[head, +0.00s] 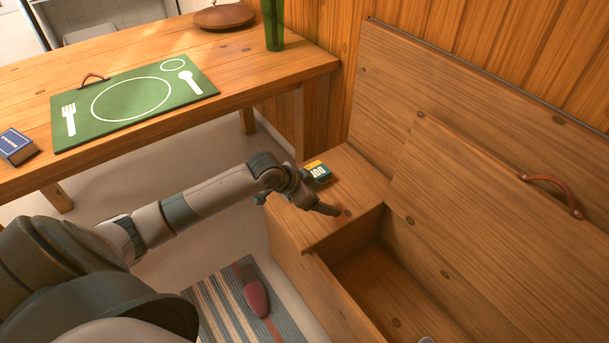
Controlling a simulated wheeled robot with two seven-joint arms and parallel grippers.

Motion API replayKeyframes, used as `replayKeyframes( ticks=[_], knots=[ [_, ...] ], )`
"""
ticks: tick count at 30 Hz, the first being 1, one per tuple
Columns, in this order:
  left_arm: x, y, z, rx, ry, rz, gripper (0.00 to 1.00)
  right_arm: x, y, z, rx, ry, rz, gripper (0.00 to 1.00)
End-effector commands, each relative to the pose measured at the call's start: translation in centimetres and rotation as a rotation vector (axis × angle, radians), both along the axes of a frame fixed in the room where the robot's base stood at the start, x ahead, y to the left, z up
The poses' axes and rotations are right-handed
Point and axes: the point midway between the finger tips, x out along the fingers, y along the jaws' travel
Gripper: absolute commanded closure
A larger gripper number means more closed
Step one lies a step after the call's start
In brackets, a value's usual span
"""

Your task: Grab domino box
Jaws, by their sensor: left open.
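Two small boxes show, and I cannot tell for sure from the print which is the domino box. One, a dark teal box with a yellow-orange band and pale lettering (318,171), lies on the closed left end of the wooden bench. The other, a dark blue box with pale print (17,147), lies at the table's left edge. My left gripper (301,206) is open and empty over the bench end, just in front of the teal box. The wrist partly covers that box's left side. My right gripper is not in view.
The bench compartment (375,275) is open, its lid (480,200) raised with a leather pull (555,188). The table (270,75) holds a green placemat (135,100), a green vase (273,25) and a round wooden lid (224,16). A striped rug (215,300) with a reddish slipper-like object (256,298) lies below.

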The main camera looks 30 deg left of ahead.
Motion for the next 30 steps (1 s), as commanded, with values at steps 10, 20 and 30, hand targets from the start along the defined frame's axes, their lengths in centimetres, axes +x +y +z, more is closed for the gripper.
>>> replayKeyframes(
  ticks=[10,20,30],
  knots=[
    [1.7,13.5,9.3,0.129,0.264,0.128,0.22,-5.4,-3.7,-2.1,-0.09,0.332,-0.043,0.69],
    [1.4,14.7,10.2,0.135,0.296,0.141,0.22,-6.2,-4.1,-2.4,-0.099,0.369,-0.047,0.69],
    [1.9,14.4,9.0,0.134,0.294,0.141,0.22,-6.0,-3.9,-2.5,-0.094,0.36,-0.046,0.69]
  ],
)
